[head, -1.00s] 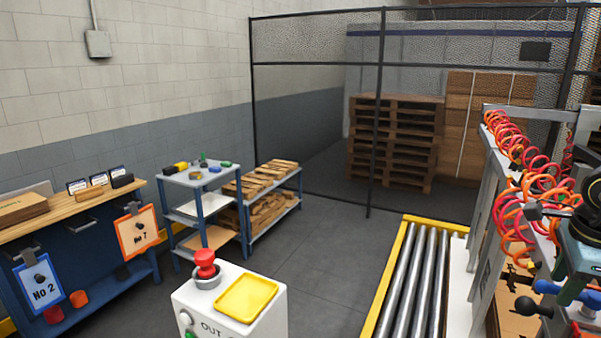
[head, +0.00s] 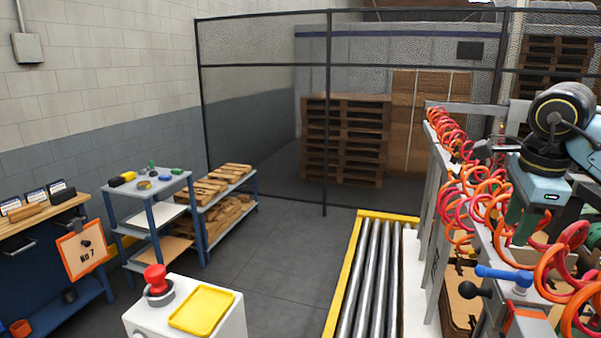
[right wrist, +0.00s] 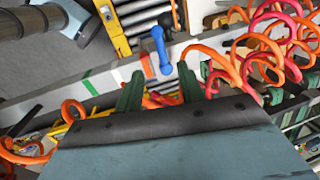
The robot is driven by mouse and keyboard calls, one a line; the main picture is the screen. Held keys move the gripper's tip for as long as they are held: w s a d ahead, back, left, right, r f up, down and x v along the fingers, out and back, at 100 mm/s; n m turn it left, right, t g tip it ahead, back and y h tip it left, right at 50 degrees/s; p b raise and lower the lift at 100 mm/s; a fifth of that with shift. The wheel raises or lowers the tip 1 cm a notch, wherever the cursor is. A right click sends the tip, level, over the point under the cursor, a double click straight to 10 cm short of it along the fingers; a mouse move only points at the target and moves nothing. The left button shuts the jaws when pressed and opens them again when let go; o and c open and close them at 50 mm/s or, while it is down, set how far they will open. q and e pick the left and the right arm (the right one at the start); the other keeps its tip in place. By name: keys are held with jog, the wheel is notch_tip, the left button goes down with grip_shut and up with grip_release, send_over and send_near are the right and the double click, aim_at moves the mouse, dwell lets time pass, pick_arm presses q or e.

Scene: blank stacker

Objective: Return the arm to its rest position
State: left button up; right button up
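My right arm (head: 545,170) comes in at the right edge of the head view, above the machine frame with the coiled hoses. My right gripper (head: 522,222) points down behind the orange and red coils, which partly hide its green fingers. In the right wrist view the two fingers of my right gripper (right wrist: 160,88) stand apart with nothing held between them. A blue valve handle (right wrist: 160,50) shows beyond the fingertips. My left gripper is not in view.
Coiled orange and red hoses (head: 455,165) hang along the grey frame close to my right arm. The blue handle (head: 505,273) is below. A roller conveyor (head: 368,280), a white pedestal with a red button (head: 155,281), shelves and a mesh fence stand left and behind. Grey floor (head: 285,260) is clear.

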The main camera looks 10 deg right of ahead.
aim_at(497, 271)
jog(key=f, duration=0.3)
jog(key=w+d+f, duration=0.1)
jog(key=f, duration=0.7)
jog(key=shift+w+d, duration=0.15)
jog(key=shift+w, duration=0.25)
jog(key=shift+s+n+b, duration=0.1)
jog(key=shift+n+b, duration=0.4)
jog(key=shift+b, duration=0.1)
jog(key=shift+s+a+r+n, duration=0.1)
jog(key=shift+s+a+n, duration=0.25)
jog(key=shift+n, duration=0.55)
jog(key=shift+s, duration=0.1)
